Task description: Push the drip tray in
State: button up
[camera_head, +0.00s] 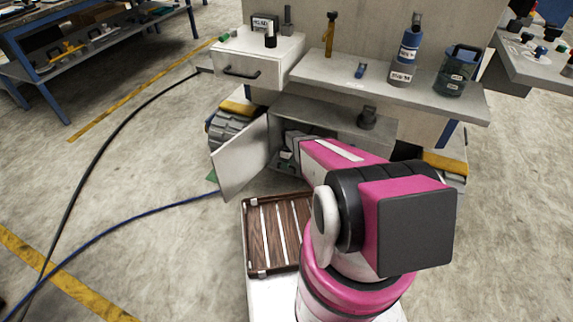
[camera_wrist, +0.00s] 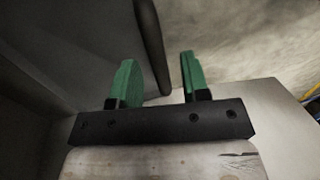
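I cannot make out a drip tray for certain in either view. My arm reaches into the low grey cabinet (camera_head: 335,118), whose door (camera_head: 240,160) stands open to the left. The arm hides much of the cabinet's inside. In the wrist view my gripper (camera_wrist: 157,68) has two green fingers, set well apart with nothing seen held between them.
A grey drawer (camera_head: 247,70) stands above the open door. A shelf (camera_head: 400,88) holds a blue-capped bottle (camera_head: 404,62) and a green jar (camera_head: 456,75). A slatted wooden tray (camera_head: 278,232) lies beside my arm. Dark and blue cables cross the floor at left.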

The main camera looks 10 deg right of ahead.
notch_tip(320, 180, up, 5)
jog(key=shift+s+a+f, duration=0.1)
jog(key=shift+s+f, duration=0.05)
jog(key=s+a+r, duration=0.6)
jog(key=a, duration=0.3)
jog(key=shift+a+r, duration=0.15)
jog(key=shift+a, duration=0.2)
jog(key=shift+w, duration=0.1)
